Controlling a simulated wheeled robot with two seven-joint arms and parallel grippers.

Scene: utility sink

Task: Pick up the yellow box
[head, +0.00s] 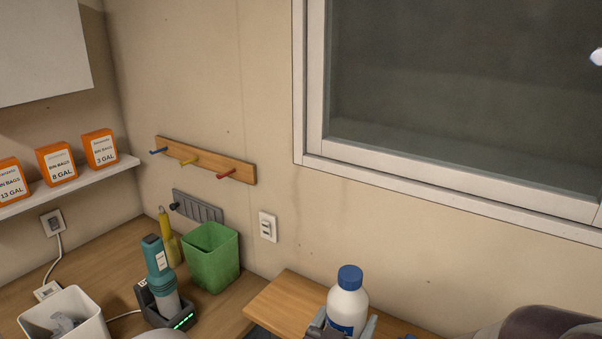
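No box that is clearly yellow shows in the head view. The nearest match is a row of orange bin-bag boxes on the white wall shelf at the left: a 13 GAL box (10,180), an 8 GAL box (56,163) and a 3 GAL box (100,149). My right gripper (344,330) is at the bottom edge, partly cut off. Its grey fingers lie against both sides of a white bottle (347,302) with a blue cap, which is upright. My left gripper is not in view.
A green bin (212,257), a teal handheld device (158,266) in a dark dock and a white container (64,318) stand on the wooden counter. A yellow object (168,238) stands behind the device. A peg rail (205,160) and a window frame (420,191) are on the wall.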

